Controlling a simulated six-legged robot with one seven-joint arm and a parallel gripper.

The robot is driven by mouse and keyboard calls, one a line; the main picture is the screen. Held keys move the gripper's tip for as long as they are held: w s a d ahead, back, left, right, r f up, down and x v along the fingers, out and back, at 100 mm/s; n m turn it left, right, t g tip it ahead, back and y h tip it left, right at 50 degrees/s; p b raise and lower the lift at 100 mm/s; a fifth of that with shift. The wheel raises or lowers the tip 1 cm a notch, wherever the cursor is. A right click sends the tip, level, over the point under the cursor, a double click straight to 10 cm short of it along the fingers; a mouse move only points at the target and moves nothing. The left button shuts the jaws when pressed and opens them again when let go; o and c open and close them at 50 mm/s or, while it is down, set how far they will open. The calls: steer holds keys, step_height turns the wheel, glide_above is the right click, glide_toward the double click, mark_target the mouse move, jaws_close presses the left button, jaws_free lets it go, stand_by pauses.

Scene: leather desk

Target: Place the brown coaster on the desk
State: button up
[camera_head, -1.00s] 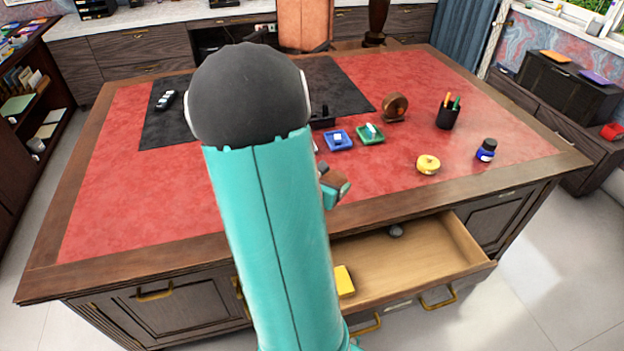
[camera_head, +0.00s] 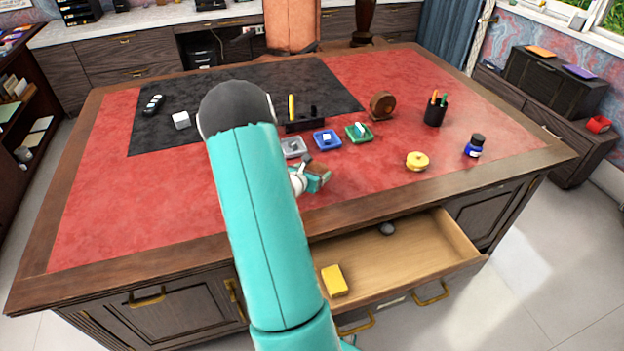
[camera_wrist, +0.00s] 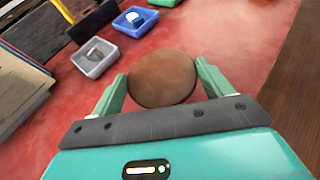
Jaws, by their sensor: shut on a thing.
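The brown coaster (camera_wrist: 163,78) is a round, flat disc between the two green fingers of my gripper (camera_wrist: 160,85) in the wrist view. My gripper is shut on it, with a finger at its left and right edges. The red leather desk (camera_head: 120,210) lies below. In the head view my gripper (camera_head: 318,180) is over the front middle of the desk, and only a small brown bit of the coaster can be made out there. I cannot tell whether the coaster touches the desk surface.
Grey (camera_head: 292,150), blue (camera_head: 326,141) and green (camera_head: 358,133) trays stand just behind my gripper. A yellow round item (camera_head: 417,161) and an ink bottle (camera_head: 474,147) are to the right. The drawer (camera_head: 400,268) below is open.

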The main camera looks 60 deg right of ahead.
steer(key=shift+w+d+f, duration=0.15)
steer(key=shift+f, duration=1.7)
steer(key=shift+f, duration=0.2)
steer(key=o, duration=1)
steer(key=shift+c, duration=0.2)
steer(key=shift+w+r, duration=0.1)
steer(key=shift+r, duration=0.1)
steer(key=v, duration=1.2)
